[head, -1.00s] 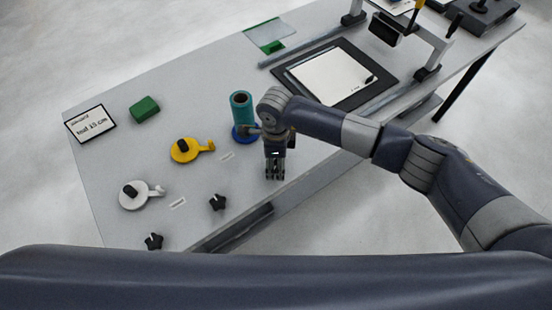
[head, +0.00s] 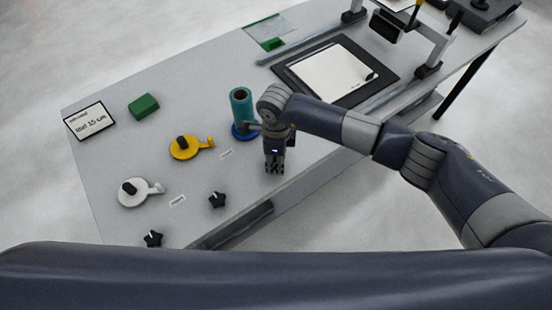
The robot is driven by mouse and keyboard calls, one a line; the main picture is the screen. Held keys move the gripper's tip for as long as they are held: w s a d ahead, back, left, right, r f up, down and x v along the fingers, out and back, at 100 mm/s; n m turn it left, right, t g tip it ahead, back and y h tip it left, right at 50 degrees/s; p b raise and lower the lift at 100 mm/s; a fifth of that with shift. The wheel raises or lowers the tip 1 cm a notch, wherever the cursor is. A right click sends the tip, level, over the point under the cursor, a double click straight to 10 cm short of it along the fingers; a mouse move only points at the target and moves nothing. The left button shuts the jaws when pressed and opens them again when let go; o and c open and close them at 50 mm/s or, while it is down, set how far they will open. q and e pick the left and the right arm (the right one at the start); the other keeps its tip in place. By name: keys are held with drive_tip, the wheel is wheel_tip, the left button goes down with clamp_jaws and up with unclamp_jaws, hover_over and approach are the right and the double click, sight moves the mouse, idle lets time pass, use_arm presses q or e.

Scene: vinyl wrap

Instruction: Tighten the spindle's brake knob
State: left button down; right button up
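A teal roll (head: 240,104) stands upright on a blue round base (head: 243,132) near the middle of the table. The end of my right arm hangs just right of the roll and partly covers the base's right side. My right gripper (head: 274,168) points down over the table near its front edge; whether its fingers are open or shut is too small to tell. A black star-shaped knob (head: 217,200) lies left of it, and another (head: 153,239) sits by the front left edge. Nothing shows which knob is the spindle's brake. My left gripper is out of view.
A yellow disc with a lever (head: 187,148) and a white one (head: 136,192) sit on the left of the table (head: 105,165). A green block (head: 144,106) and a lettered card (head: 90,121) lie behind. A black-framed white panel (head: 328,72) lies to the right.

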drive_tip(key=m+b, duration=0.4)
drive_tip(key=m, duration=0.1)
drive_tip(key=shift+f+m, duration=0.15)
drive_tip(key=shift+m, duration=0.25)
drive_tip(key=m+b, duration=0.4)
drive_tip(key=m, duration=0.2)
drive_tip(key=m+b, duration=0.3)
drive_tip(key=m, duration=0.2)
drive_tip(key=shift+m, duration=0.4)
drive_tip(key=m+b, duration=0.1)
drive_tip(key=m, duration=0.1)
drive_tip(key=m+b, duration=0.1)
drive_tip(key=m, duration=0.2)
drive_tip(key=shift+r+m, duration=0.2)
drive_tip(key=shift+m, duration=0.1)
drive_tip(key=shift+w, duration=0.1)
drive_tip(key=o, duration=1.1)
